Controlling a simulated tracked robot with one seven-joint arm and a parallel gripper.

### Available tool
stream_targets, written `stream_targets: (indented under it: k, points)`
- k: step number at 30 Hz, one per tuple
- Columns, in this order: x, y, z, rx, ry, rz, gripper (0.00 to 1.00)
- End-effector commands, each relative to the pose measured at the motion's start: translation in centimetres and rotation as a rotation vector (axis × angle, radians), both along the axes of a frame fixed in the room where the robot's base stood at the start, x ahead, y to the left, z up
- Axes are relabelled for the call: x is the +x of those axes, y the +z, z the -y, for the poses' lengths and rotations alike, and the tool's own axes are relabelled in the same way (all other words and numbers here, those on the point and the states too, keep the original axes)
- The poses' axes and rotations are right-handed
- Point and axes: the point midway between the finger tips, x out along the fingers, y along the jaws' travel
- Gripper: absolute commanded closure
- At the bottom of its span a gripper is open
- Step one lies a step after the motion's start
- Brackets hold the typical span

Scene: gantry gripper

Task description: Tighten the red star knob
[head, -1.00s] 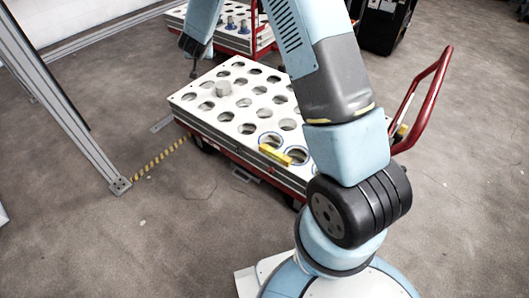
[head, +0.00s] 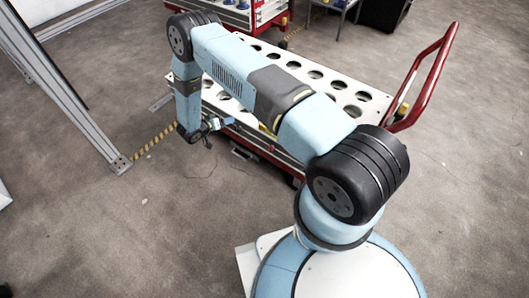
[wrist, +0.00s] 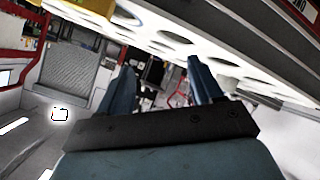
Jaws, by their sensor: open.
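I cannot make out a red star knob in either view. My gripper (head: 221,123) is low at the left front edge of a white-topped cart (head: 337,76), in the head view. In the wrist view my gripper (wrist: 161,66) has its two blue fingers apart, with nothing visible between them. The underside or edge of a white panel with round holes fills the top of the wrist view, close above and right of the fingers. My arm hides much of the cart top in the head view.
The cart has a red handle (head: 426,75) at its right. A grey frame post (head: 70,95) stands at the left, with yellow-black floor tape (head: 155,141) by its foot. Another red-and-white cart (head: 240,12) is behind. The floor in front is clear.

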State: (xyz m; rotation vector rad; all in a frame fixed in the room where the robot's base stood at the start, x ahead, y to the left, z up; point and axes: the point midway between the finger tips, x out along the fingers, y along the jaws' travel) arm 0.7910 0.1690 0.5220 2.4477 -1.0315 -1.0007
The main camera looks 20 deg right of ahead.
Motion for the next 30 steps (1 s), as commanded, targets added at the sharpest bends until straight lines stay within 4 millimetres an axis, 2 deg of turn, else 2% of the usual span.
stream_targets:
  k: [1, 6, 12, 15, 19, 23, 30]
  points:
    - [-1.8, -2.2, 0.4, -0.044, -0.017, -0.025, 0.35]
    - [-7.3, -7.2, 2.1, -0.198, -0.081, -0.099, 0.35]
    - [-12.8, -11.0, 3.8, -0.347, -0.137, -0.171, 0.35]
    - [-14.4, -12.0, 4.2, -0.391, -0.153, -0.193, 0.35]
    - [-15.4, -12.5, 4.7, -0.42, -0.163, -0.207, 0.35]
    - [-15.3, -12.8, 5.5, -0.425, -0.165, -0.209, 0.35]
    - [-14.2, -13.5, 8.9, -0.424, -0.166, -0.208, 0.35]
